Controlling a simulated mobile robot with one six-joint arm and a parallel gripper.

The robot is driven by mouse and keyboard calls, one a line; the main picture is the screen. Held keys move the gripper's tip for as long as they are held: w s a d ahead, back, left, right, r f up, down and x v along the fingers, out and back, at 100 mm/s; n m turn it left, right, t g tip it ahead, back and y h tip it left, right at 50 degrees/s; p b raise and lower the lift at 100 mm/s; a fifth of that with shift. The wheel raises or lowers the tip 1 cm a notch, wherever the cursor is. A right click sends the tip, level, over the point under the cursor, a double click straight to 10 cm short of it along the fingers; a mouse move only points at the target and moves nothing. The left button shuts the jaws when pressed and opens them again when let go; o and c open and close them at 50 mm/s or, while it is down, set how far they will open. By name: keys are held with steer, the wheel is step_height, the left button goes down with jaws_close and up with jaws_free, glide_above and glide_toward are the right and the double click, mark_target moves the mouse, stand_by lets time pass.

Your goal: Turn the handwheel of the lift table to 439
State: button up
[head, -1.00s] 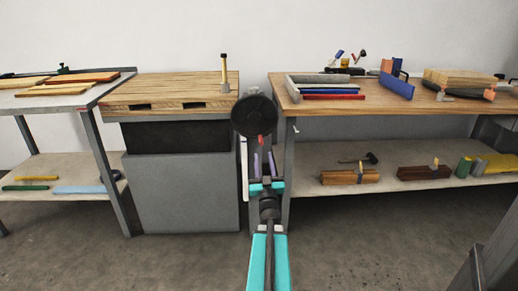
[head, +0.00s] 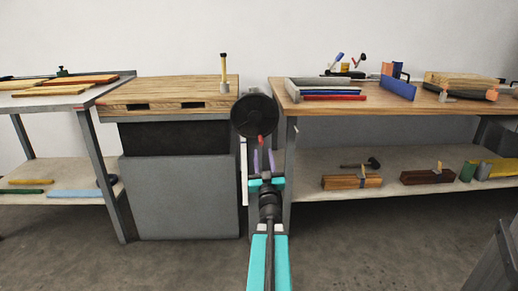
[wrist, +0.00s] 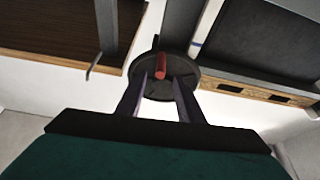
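The handwheel (head: 254,116) is a dark round disc on the side of the lift table (head: 180,195), facing me, with a red knob (head: 261,140) near its lower edge. The lift table has a wooden top (head: 170,92) and a grey body. My gripper (head: 264,162) is just below the red knob in the head view. In the wrist view the handwheel (wrist: 150,88) lies ahead of my open gripper (wrist: 160,82), and the red knob (wrist: 161,66) shows between and beyond the fingertips. I see no contact with the knob. No number can be read.
A wooden workbench (head: 300,112) stands close on the right, with bars, a blue block (head: 397,87) and tools on it. A bench (head: 55,102) with wooden strips stands on the left. Open floor lies in front.

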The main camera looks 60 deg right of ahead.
mark_target(262, 139)
steer(key=shift+b+x, duration=0.95)
steer(key=shift+x, duration=3.1)
jaws_close()
